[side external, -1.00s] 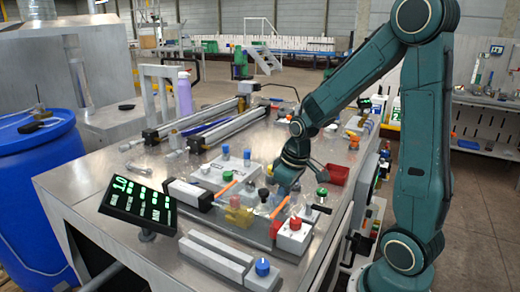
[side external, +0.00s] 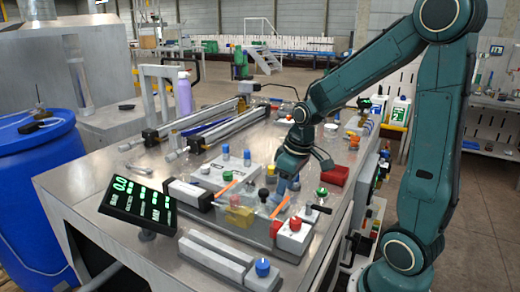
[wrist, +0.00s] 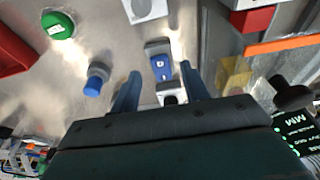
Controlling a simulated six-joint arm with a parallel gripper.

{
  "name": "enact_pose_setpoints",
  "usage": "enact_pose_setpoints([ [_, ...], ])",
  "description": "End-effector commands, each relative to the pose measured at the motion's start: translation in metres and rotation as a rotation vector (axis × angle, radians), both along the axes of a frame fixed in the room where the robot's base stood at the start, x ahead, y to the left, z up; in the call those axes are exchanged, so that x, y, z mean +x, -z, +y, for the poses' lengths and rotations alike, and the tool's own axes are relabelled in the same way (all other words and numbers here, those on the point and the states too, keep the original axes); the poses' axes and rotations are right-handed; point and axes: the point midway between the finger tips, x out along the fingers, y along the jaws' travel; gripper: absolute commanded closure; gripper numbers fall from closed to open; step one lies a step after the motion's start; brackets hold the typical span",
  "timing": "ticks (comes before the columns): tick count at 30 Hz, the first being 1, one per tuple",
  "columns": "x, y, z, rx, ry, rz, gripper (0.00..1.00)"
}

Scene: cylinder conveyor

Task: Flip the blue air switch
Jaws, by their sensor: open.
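In the wrist view, a small blue switch (wrist: 162,67) in a grey housing lies just beyond and between the fingertips of my gripper (wrist: 160,78). I cannot tell whether a finger touches it. A white and dark piece sits just below it, partly hidden by my gripper. A round blue knob (wrist: 95,84) stands to the left, outside the left finger. In the side external view my gripper (side external: 288,186) is open, low over the table and pointing down. The small switch cannot be made out there, behind the gripper and nearby parts.
Close by stand a green knob (side external: 322,192), a red button on a white box (side external: 295,225), a red bin (side external: 336,175) and an orange bar (side external: 281,205). A display panel (side external: 138,201) and a blue knob (side external: 262,267) are nearer the camera. Bare metal lies at the table's left.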

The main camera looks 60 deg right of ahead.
Motion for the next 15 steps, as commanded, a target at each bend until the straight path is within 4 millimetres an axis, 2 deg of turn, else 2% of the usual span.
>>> enact_pose_setpoints([
  [15,-0.017,-0.079,0.0,-0.002,0.001,-0.006,0.55],
])
